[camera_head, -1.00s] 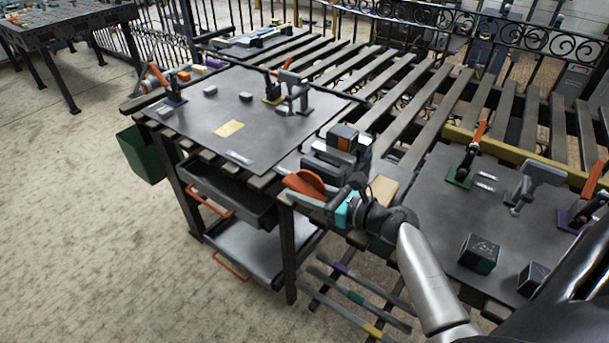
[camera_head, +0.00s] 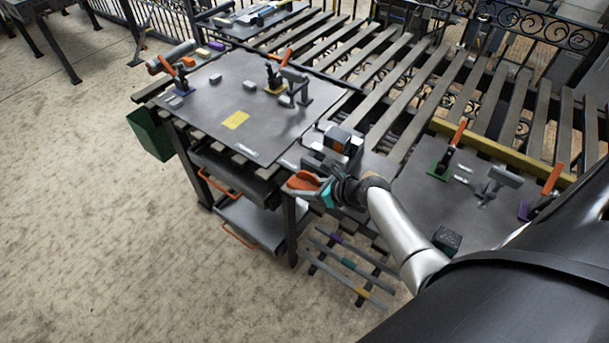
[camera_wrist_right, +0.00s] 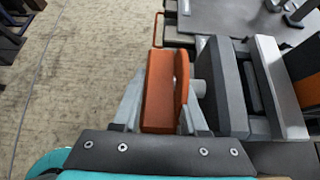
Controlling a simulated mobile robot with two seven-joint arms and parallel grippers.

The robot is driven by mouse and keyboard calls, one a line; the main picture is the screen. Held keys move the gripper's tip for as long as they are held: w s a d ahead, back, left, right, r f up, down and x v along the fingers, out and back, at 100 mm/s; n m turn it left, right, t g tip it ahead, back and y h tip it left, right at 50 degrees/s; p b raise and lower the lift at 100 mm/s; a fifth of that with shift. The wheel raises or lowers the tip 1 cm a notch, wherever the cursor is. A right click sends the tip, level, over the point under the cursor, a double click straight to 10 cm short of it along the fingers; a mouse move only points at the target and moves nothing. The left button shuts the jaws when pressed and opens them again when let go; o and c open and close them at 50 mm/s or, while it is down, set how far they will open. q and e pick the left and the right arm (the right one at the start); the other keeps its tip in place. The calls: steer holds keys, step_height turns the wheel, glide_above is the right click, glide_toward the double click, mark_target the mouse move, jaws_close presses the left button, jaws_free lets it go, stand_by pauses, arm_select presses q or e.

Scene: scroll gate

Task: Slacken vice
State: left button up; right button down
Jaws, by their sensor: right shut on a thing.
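The vice (camera_head: 332,160) is grey and sits at the table's near edge, with an orange handle (camera_head: 303,180) on its front. A dark block with an orange patch (camera_head: 338,140) shows at its jaws. In the right wrist view the handle (camera_wrist_right: 160,92) lies between my fingers, with the grey vice jaws (camera_wrist_right: 228,88) just to the right. My right gripper (camera_head: 310,187) is shut on the handle; it also shows in the right wrist view (camera_wrist_right: 160,105). The gap between the vice jaws is hard to judge. My left gripper is not in view.
A dark sheet (camera_head: 205,115) with toggle clamps and small blocks covers the left of the slatted table. More clamps and a dark cube (camera_head: 447,240) are on the right. Below are a drawer and shelf with orange handles (camera_head: 238,236).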

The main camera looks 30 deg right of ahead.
steer(key=shift+r+g+h+p, duration=0.25)
steer(key=shift+g+h+p, duration=0.45)
steer(key=shift+g+p, duration=1.55)
steer(key=shift+w+p, duration=0.1)
steer(key=shift+p, duration=1.05)
steer(key=shift+f+g+h, duration=0.1)
steer(key=shift+g+h, duration=0.3)
steer(key=shift+g, duration=0.05)
steer(key=shift+f+g+h, duration=0.1)
steer(key=shift+g+h, duration=0.2)
steer(key=shift+g, duration=0.4)
steer(key=shift+f+g+h+b, duration=0.15)
steer(key=shift+g+h+b, duration=0.25)
steer(key=shift+g+b, duration=0.5)
steer(key=g+h+b, duration=0.1)
steer(key=g+b, duration=0.2)
steer(key=b, duration=0.7)
steer(key=g+h+b, duration=0.2)
steer(key=g+b, duration=0.2)
steer(key=b, duration=0.6)
steer(key=shift+d+f, duration=0.1)
steer(key=shift+d, duration=0.05)
steer(key=shift+s+r+g+b, duration=0.2)
steer(key=shift+g+b, duration=0.4)
steer(key=shift+b, duration=1.5)
